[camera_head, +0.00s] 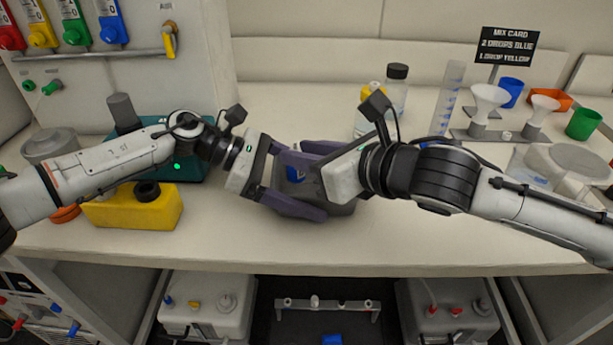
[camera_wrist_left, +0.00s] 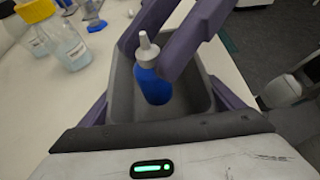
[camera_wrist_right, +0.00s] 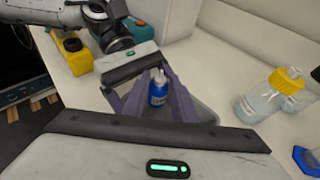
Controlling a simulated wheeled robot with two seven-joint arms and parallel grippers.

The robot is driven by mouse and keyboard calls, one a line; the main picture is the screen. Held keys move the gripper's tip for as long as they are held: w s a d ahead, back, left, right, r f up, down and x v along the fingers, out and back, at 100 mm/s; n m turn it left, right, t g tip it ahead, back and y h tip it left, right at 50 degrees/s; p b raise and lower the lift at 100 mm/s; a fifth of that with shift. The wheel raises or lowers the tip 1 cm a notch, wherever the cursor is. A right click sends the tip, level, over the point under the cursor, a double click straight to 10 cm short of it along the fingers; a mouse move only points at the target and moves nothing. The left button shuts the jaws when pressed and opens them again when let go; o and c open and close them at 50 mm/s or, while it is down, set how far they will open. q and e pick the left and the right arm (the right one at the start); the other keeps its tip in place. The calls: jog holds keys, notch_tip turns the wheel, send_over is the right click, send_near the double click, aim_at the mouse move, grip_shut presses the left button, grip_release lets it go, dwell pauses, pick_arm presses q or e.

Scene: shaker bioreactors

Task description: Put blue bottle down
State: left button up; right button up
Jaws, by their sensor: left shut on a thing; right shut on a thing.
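The blue bottle (camera_wrist_left: 152,84), with a white nozzle cap, is inside or just above a grey open bin (camera_wrist_left: 200,127). Whether the bottle's base touches the bin floor is hidden.
A yellow container (camera_head: 133,208) and a teal device (camera_head: 185,163) stand left of the bin. Clear bottles (camera_head: 396,92), a measuring cylinder (camera_head: 449,95) and a funnel stand (camera_head: 487,132) are at the back right. The counter in front of the bin is clear.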

aim_at(302, 174)
jog(key=shift+f, duration=2.25)
jog(key=shift+f, duration=0.15)
jog(key=o, duration=0.7)
jog(key=shift+c, duration=0.2)
jog(key=v, duration=1.2)
